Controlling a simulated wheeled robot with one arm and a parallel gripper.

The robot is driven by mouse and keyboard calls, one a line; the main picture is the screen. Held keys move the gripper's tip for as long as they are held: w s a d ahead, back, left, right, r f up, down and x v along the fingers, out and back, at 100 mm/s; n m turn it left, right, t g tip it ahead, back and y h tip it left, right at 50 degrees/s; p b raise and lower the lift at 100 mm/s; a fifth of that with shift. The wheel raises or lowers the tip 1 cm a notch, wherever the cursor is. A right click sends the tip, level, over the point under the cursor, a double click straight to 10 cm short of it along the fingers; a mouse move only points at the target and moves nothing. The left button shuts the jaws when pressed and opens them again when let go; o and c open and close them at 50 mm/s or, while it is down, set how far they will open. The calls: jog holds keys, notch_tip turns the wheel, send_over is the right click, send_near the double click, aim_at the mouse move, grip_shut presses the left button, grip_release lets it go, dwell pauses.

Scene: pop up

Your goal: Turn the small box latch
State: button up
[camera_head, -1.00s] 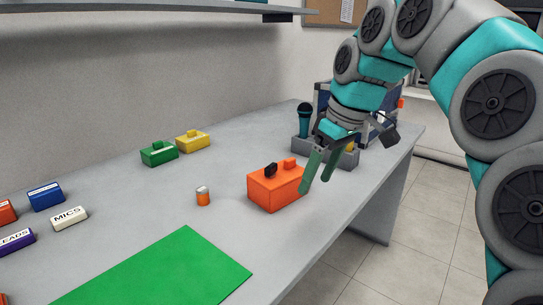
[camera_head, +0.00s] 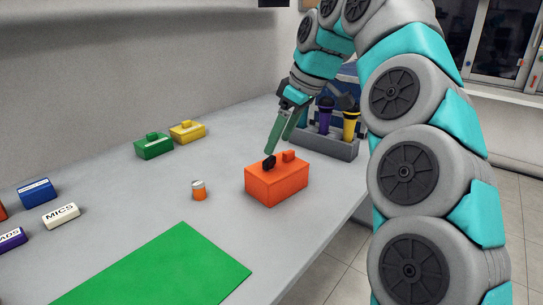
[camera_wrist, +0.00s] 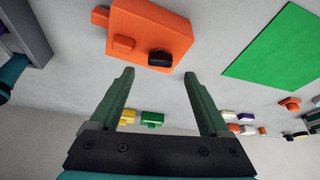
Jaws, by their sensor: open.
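The orange box (camera_head: 276,184) stands on the grey table. On its top are a small black latch knob (camera_head: 269,161) and an orange block (camera_head: 288,155). My gripper (camera_head: 278,150) is above the back of the box, with its fingertips close to the black latch. In the wrist view the gripper (camera_wrist: 160,75) is open and empty. The orange box (camera_wrist: 140,32) lies ahead of the fingers. I cannot tell whether a finger touches the latch.
A small orange-and-white cylinder (camera_head: 199,190) stands left of the box. Green (camera_head: 154,146) and yellow (camera_head: 187,132) boxes stand behind left. A grey holder (camera_head: 325,145) with microphones is behind right. A green mat (camera_head: 165,268) lies in front; the table between is clear.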

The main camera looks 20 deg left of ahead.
aim_at(270, 159)
jog(key=shift+x, duration=2.95)
grip_shut()
